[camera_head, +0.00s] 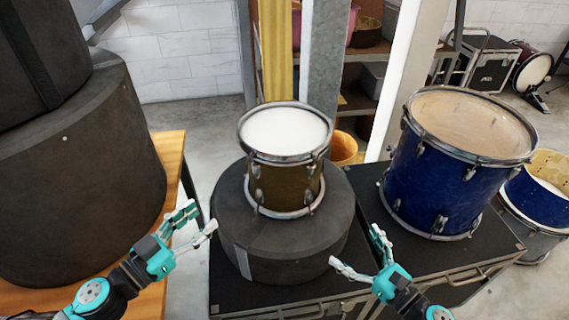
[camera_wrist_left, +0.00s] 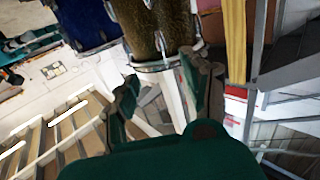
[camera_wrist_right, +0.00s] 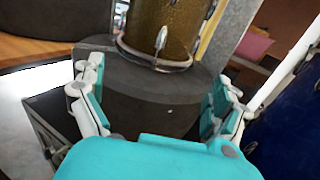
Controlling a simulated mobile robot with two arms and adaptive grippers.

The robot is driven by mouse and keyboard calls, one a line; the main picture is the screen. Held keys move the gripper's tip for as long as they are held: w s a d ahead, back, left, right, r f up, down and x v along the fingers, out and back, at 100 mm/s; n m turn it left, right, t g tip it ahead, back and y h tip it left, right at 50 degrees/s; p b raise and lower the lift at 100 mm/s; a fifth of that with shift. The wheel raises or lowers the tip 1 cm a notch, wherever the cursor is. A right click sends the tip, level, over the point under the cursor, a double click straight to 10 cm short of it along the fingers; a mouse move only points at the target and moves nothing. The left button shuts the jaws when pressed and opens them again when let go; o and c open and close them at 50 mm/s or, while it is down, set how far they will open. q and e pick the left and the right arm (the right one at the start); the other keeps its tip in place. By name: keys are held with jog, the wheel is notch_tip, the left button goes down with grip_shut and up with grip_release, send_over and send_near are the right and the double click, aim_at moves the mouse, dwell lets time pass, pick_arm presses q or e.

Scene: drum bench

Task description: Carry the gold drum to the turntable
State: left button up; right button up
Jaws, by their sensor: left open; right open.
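The gold drum (camera_head: 285,185) has a white head and chrome rims. It stands upright on a round dark grey drum case (camera_head: 285,262), which rests on a black flight case. My left gripper (camera_head: 197,222) is open and empty, to the left of the drum and apart from it. My right gripper (camera_head: 355,252) is open and empty, in front and to the right of the round case, below the drum. The gold drum also shows in the left wrist view (camera_wrist_left: 165,28) and in the right wrist view (camera_wrist_right: 160,25), beyond the open fingers. I cannot identify a turntable.
A large blue drum (camera_head: 440,175) stands on the black flight case (camera_head: 480,255) at the right. Big dark drum cases (camera_head: 70,170) are stacked on a wooden surface (camera_head: 172,165) at the left. A metal post (camera_head: 320,75) and shelves stand behind the gold drum.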

aim_at(255, 173)
pick_arm(q)
jog(key=x, duration=1.7)
jog(key=shift+w, duration=0.1)
pick_arm(e)
jog(key=x, duration=1.7)
jog(key=shift+w, duration=0.1)
pick_arm(q)
jog(key=c, duration=0.9)
pick_arm(e)
jog(key=c, duration=0.9)
pick_arm(q)
grip_shut()
pick_arm(e)
jog(key=shift+c, duration=1.3)
jog(key=shift+d, duration=0.1)
jog(key=c, duration=0.9)
grip_shut()
pick_arm(q)
jog(key=shift+d, duration=0.1)
